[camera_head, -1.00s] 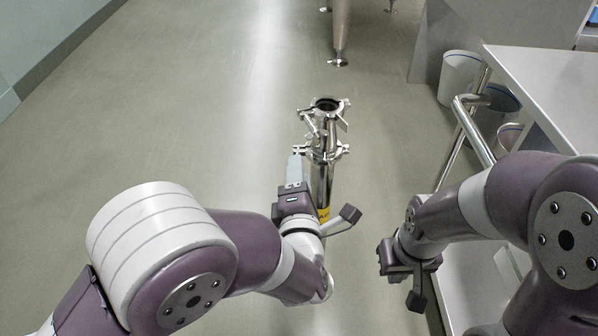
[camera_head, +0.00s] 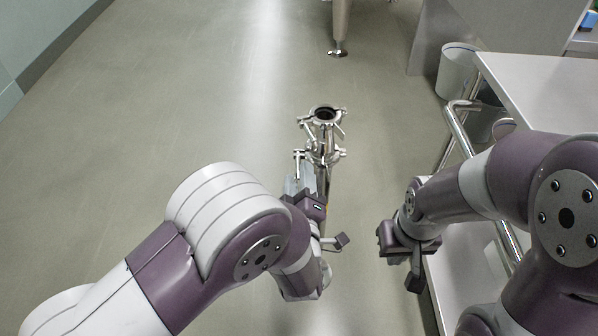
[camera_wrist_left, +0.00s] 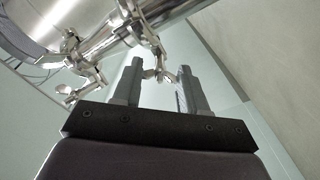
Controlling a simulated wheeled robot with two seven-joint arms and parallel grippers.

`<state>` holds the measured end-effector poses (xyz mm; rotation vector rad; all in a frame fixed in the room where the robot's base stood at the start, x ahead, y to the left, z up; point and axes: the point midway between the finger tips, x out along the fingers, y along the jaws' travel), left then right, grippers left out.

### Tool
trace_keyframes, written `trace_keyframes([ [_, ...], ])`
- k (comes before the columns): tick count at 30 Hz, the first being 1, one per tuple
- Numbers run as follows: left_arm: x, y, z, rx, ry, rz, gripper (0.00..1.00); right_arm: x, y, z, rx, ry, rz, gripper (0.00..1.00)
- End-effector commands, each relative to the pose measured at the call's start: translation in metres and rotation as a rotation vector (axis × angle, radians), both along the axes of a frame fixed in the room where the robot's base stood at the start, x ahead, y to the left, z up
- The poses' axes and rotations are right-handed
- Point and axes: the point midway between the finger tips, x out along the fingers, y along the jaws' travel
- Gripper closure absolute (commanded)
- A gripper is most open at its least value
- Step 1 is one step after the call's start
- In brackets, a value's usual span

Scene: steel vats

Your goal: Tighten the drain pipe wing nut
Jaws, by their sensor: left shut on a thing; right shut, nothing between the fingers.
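The steel drain pipe (camera_head: 324,142) stands upright in the middle of the head view, its open end up and clamps around it. In the left wrist view the pipe and clamp (camera_wrist_left: 128,38) cross the top. A small wing nut (camera_wrist_left: 158,74) sits between the fingertips of my left gripper (camera_wrist_left: 161,76), which is shut on it. In the head view my left gripper (camera_head: 300,180) reaches the lower clamp from the near left; the wing nut is too small to make out there. My right gripper (camera_head: 408,258) is shut and empty, to the right of the pipe.
Another wing nut (camera_wrist_left: 66,92) hangs from a clamp at the left of the wrist view. A steel trolley (camera_head: 545,95) with a tubular handle (camera_head: 455,125) stands at the right, near my right arm. A bin (camera_head: 458,70) and a vat leg (camera_head: 340,25) are farther back. The floor at left is clear.

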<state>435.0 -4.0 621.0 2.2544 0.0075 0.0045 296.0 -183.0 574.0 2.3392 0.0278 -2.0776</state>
Motion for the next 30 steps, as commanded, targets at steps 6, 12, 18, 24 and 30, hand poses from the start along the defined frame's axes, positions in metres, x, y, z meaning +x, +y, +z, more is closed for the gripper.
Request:
trace_keyframes([
  [6,0.000,0.000,0.003,0.206,0.005,-0.001,0.88,0.000,0.000,0.022,0.000,0.000,0.000,1.00],
  [12,0.000,0.001,0.003,0.396,0.006,-0.001,0.88,0.000,0.000,0.038,0.000,0.000,0.000,1.00],
  [18,0.000,0.001,0.003,0.586,0.008,-0.001,0.88,0.000,0.000,0.055,0.000,0.000,0.000,1.00],
  [24,0.000,0.001,0.003,0.775,0.009,-0.001,0.88,0.000,0.000,0.071,0.000,0.000,0.000,1.00],
  [30,0.000,0.002,0.003,0.964,0.010,-0.002,0.88,0.000,0.000,0.088,0.000,0.000,0.000,1.00],
])
